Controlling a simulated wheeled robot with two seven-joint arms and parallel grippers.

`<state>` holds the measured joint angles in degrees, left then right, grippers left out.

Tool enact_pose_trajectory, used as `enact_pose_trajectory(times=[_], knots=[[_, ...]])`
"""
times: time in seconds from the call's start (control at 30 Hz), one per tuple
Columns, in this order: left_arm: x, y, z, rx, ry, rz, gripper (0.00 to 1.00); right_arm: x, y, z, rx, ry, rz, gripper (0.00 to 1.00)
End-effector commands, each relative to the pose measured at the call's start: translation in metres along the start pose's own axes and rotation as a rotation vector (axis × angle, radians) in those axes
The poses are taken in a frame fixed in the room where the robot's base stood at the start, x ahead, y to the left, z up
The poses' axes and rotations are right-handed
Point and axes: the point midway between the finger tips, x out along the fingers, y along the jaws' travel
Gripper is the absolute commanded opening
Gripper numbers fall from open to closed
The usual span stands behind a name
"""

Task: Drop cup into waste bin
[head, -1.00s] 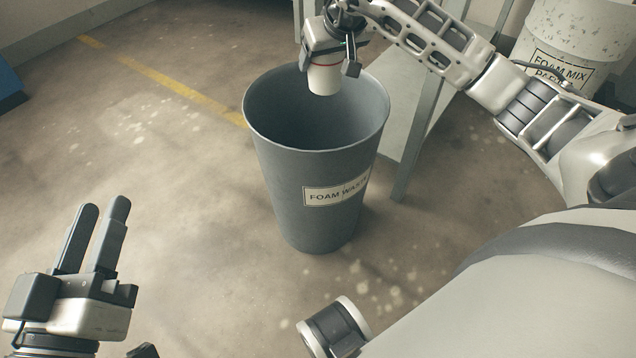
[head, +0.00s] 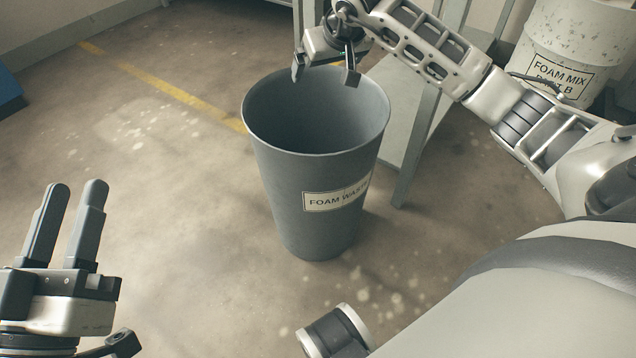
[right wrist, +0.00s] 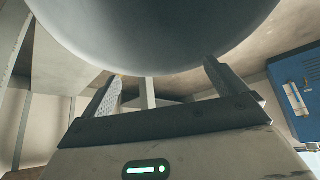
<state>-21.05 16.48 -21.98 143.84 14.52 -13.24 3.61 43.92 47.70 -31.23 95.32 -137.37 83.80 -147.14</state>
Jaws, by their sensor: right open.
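The waste bin (head: 300,190) is a tall grey tapered bucket labelled FOAM WASTE, upright on the floor in the middle of the head view. My right gripper (head: 325,75) is at the far side of the bin's rim, fingers pointing down, open and empty. In the right wrist view its two fingers (right wrist: 163,85) are wide apart with nothing between them. A large grey curved surface, likely the bin (right wrist: 150,40), fills the top of that view. The cup does not show in either current view; the bin's bottom is hidden. My left gripper (head: 78,185) is open and empty at lower left.
A grey metal stand (head: 413,140) is just behind and right of the bin. A white drum (head: 562,50) labelled FOAM MIX stands at the upper right. A blue object (head: 10,90) is at the left edge. The floor left of the bin is clear.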

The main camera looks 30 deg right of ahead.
Motion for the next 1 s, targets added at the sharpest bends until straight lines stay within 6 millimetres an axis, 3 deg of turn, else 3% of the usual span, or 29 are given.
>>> enact_pose_trajectory(times=[0.1,0.17,0.47,0.7,1.0], knots=[[0.001,0.001,-0.002,-0.018,-0.013,0.002,0.35,-0.010,0.001,-0.002,-0.002,0.003,0.002,0.97],[-0.004,0.001,0.008,-0.073,-0.068,-0.021,0.35,-0.019,0.001,-0.002,-0.002,0.003,0.002,0.97],[-0.029,0.014,0.047,-0.362,-0.336,-0.089,0.35,-0.091,0.001,-0.003,-0.004,0.004,0.002,0.97],[-0.030,0.008,0.051,-0.270,-0.380,-0.110,0.35,-0.139,0.001,-0.002,-0.002,0.002,0.002,0.97],[-0.032,0.006,0.055,-0.235,-0.405,-0.122,0.35,-0.159,0.000,0.000,0.000,0.000,0.000,0.97]])
